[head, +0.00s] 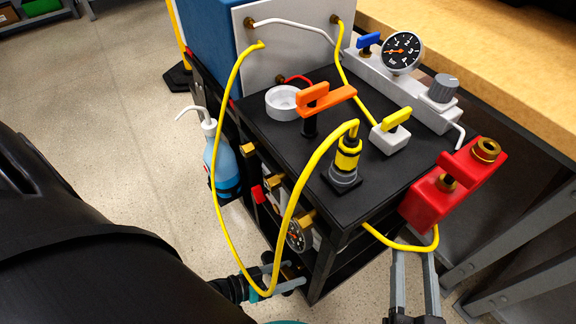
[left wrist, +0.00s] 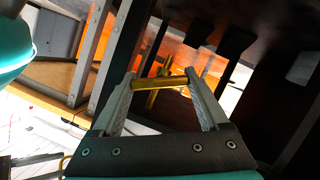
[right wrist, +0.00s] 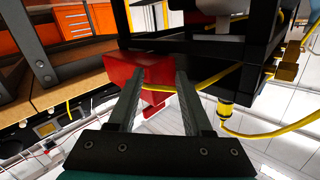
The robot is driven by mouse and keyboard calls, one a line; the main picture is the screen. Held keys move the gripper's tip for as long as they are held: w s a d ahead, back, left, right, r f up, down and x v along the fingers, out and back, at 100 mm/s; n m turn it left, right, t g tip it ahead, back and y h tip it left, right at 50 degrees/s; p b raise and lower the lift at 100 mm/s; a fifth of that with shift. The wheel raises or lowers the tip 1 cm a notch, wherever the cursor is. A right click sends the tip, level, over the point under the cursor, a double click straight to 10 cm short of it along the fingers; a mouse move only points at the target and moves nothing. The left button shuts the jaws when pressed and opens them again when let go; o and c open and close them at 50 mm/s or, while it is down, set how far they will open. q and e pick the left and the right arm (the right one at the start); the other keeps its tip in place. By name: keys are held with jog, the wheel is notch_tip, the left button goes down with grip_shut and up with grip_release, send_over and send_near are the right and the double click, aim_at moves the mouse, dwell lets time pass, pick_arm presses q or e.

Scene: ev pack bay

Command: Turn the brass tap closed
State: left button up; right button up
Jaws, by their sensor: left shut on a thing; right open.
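My left gripper (head: 284,276) is low at the front of the black cart. In the left wrist view its fingers (left wrist: 160,84) are shut on a brass bar, which looks like the handle of the brass tap (left wrist: 152,84). In the head view the yellow hose and the fingers hide most of that tap, so its angle is hard to tell. My right gripper (head: 414,258) is open below the red block (head: 455,185) at the cart's right side. In the right wrist view its fingers (right wrist: 158,85) are apart, with the red block (right wrist: 135,70) beyond them.
A yellow hose (head: 223,185) loops down in front of the cart (head: 262,135). A dial gauge (head: 297,237) sits just above my left gripper. A wooden bench (head: 470,55) stands behind; open floor lies left.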

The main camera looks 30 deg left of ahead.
pick_arm(q)
jog(key=c, duration=0.5)
jog(key=shift+r+m, duration=0.1)
jog(key=shift+m, duration=0.3)
jog(key=shift+m+y+p, duration=0.4)
jog(key=shift+m+y, duration=0.1)
jog(key=shift+y, duration=0.1)
jog(key=shift+m+t+y, duration=0.4)
jog(key=shift+m+y, duration=0.3)
jog(key=shift+m, duration=0.3)
pick_arm(e)
jog(key=shift+w+d+f+g+h, duration=0.35)
jog(key=shift+w+f+g, duration=0.15)
jog(key=shift+g, duration=0.3)
pick_arm(q)
jog(key=o, duration=1.2)
jog(key=shift+s, duration=0.1)
pick_arm(e)
jog(key=shift+s, duration=0.1)
